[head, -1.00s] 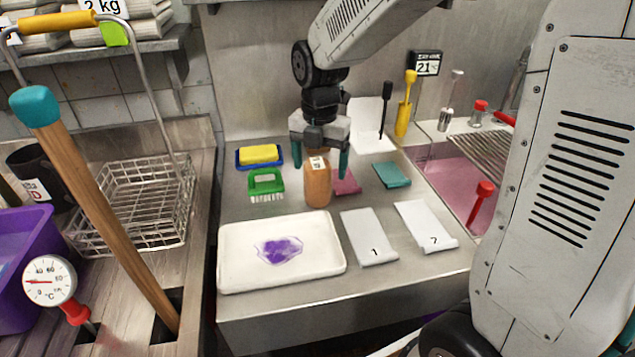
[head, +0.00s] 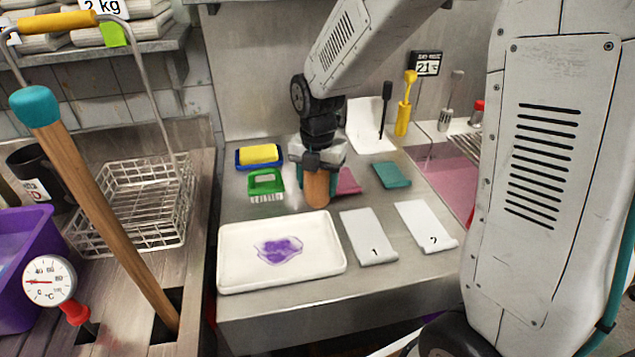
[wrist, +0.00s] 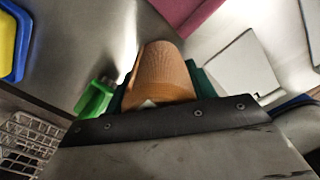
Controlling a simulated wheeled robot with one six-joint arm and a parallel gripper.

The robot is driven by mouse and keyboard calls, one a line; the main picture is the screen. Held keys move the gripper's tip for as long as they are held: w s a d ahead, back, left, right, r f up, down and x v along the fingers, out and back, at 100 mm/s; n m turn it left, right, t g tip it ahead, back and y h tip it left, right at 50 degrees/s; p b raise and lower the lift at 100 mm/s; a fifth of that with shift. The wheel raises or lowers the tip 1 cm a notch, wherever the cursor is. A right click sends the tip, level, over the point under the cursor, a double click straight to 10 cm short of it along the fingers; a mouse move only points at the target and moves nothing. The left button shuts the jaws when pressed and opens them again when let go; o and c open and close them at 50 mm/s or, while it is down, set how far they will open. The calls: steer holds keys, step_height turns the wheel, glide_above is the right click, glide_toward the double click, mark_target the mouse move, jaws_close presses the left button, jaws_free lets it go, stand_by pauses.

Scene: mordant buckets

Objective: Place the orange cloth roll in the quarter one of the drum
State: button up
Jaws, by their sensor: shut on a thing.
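The orange cloth roll (head: 317,192) stands upright on the steel counter, behind the white tray. My gripper (head: 318,178) is above it, pointing down, with its teal fingers shut on the roll's sides. The wrist view shows the roll (wrist: 162,72) between the two fingers, its near end partly hidden by my gripper's body. I cannot tell whether the roll still touches the counter. I do not make out a drum in these views.
The white tray (head: 235,262) with a purple stain lies in front. Cloths marked 1 (head: 366,232) and 2 (head: 422,222) lie to its right. A green brush (head: 266,182) and yellow sponge (head: 258,154) are close left. A wire basket (head: 130,205) stands farther left.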

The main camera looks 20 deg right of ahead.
steer(key=shift+r, duration=0.85)
steer(key=shift+s+r, duration=0.15)
steer(key=shift+r, duration=0.4)
steer(key=shift+s+r, duration=0.15)
steer(key=shift+r, duration=0.35)
steer(key=s+d+r, duration=0.1)
steer(key=s+d, duration=0.2)
steer(key=s, duration=1.2)
steer(key=shift+s+d+r, duration=0.1)
